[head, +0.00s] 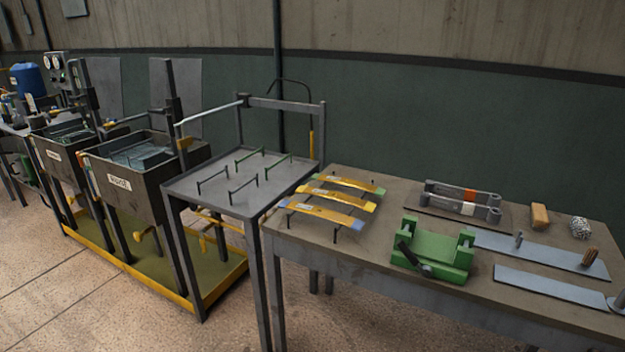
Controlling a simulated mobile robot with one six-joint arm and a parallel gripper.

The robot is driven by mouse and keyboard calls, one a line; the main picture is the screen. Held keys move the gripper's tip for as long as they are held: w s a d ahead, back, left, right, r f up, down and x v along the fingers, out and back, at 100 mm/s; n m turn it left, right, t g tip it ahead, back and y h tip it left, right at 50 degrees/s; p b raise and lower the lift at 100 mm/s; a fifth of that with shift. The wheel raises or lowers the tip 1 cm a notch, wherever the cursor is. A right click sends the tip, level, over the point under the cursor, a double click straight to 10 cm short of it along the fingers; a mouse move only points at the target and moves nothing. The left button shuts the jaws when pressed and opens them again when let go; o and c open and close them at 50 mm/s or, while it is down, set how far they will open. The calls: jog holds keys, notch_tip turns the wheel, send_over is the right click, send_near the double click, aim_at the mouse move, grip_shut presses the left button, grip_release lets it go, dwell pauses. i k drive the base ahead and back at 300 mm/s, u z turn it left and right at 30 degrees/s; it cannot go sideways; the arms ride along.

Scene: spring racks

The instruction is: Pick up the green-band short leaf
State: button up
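The green-band leaf (343,183) is a yellow, slightly arched strip with green ends. It is the farthest of three similar leaves on the left part of the brown table. It rests raised on thin dark supports. In front of it lies a leaf with yellow ends (338,199), and nearest is a leaf with blue ends (325,214). The three lie roughly parallel and close together. Whether the green-ended one is shorter is hard to tell. My gripper does not show in the head view.
A grey metal table (218,193) with several small wire stands adjoins on the left. A green vise-like fixture (432,252) stands in front on the brown table (400,200). A rinse tank (125,185) is farther left.

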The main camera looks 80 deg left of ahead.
aim_at(378, 190)
jog(key=z, duration=0.25)
jog(key=k, duration=0.2)
jog(key=u, duration=2.1)
jog(key=k, duration=1.4)
jog(key=u, duration=0.1)
jog(key=i, duration=0.55)
jog(key=u, duration=0.6)
jog(key=i, duration=0.85)
jog(key=u, duration=0.25)
